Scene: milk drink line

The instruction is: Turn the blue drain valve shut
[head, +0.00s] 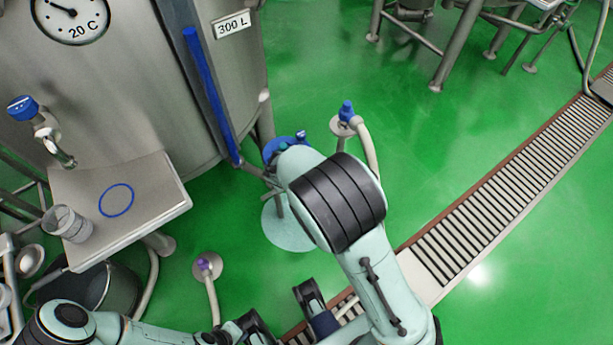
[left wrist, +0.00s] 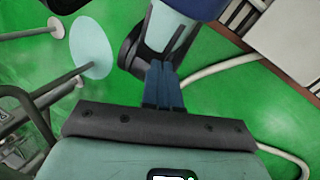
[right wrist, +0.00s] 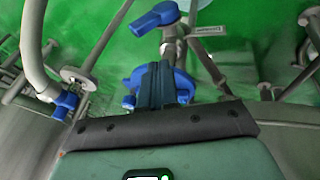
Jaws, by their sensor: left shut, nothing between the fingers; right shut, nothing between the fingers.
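Low at the tank's front, blue fittings (head: 283,147) show in the head view, partly covered by my right arm. In the right wrist view they are a blue lever (right wrist: 157,18) on a metal stem and a rounded blue part (right wrist: 184,86) below it. I cannot tell which part belongs to the drain valve. My right gripper (right wrist: 155,68) is shut and empty, its fingers in front of the rounded part; contact cannot be told. It is hidden in the head view. My left gripper (left wrist: 164,68) is shut and empty, over the floor.
The steel tank (head: 210,110) has a long blue strip. A hose with a blue end (head: 347,110) stands right of the fittings. A side shelf (head: 150,215) holds a clear cup (head: 67,223) beside a blue tap (head: 22,107).

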